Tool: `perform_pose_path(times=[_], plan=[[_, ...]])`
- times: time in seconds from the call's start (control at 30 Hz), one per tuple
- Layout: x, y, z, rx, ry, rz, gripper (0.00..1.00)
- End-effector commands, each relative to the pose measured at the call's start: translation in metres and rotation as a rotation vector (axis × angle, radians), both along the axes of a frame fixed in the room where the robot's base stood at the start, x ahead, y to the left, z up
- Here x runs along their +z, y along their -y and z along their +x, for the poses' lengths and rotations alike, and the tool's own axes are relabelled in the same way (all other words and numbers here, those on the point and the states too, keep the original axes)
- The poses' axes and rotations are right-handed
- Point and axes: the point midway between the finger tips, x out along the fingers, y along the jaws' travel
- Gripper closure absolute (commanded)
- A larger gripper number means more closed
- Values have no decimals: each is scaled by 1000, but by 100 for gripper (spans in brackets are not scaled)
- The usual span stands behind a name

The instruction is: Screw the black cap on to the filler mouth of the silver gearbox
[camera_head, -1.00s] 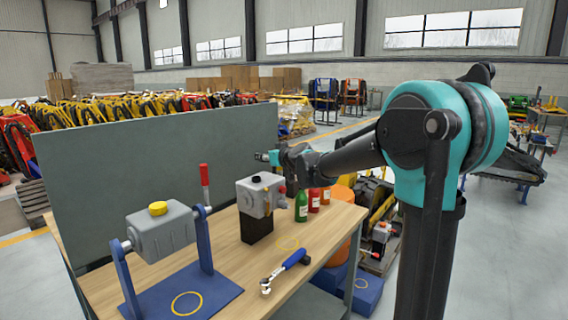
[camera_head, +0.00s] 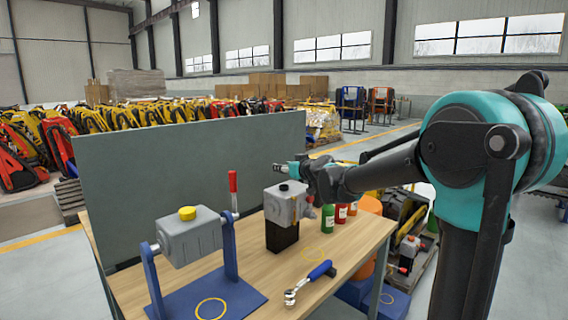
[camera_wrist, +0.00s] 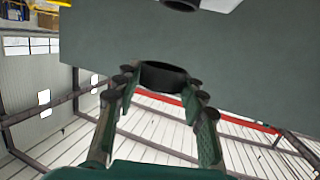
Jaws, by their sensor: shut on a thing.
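The silver gearbox (camera_head: 287,205) stands on a black block (camera_head: 282,237) on the wooden bench, with a dark round part (camera_head: 283,187) on its top. My gripper (camera_head: 281,169) is just above and behind that part in the head view, apart from it. In the wrist view my gripper (camera_wrist: 160,88) is shut on the black cap (camera_wrist: 162,73), which shows as a dark ring between the fingertips. Another dark round part (camera_wrist: 181,4) is cut off by the top edge there; I cannot tell what it is.
A grey tank with a yellow cap (camera_head: 187,213) hangs in a blue stand (camera_head: 232,296) at the left. A blue-handled ratchet (camera_head: 307,282) lies in front. Green and red bottles (camera_head: 341,214) stand right of the gearbox. A grey-green panel (camera_head: 190,180) rises behind.

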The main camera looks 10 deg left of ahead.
Motion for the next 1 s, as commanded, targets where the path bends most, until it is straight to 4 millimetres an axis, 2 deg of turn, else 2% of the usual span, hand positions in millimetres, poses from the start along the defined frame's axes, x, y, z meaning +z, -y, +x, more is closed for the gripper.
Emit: perform_pose_path(times=[0.4,1.0], plan=[[-32,0,0,0,0,0,75],[-37,0,0,0,0,0,75]])
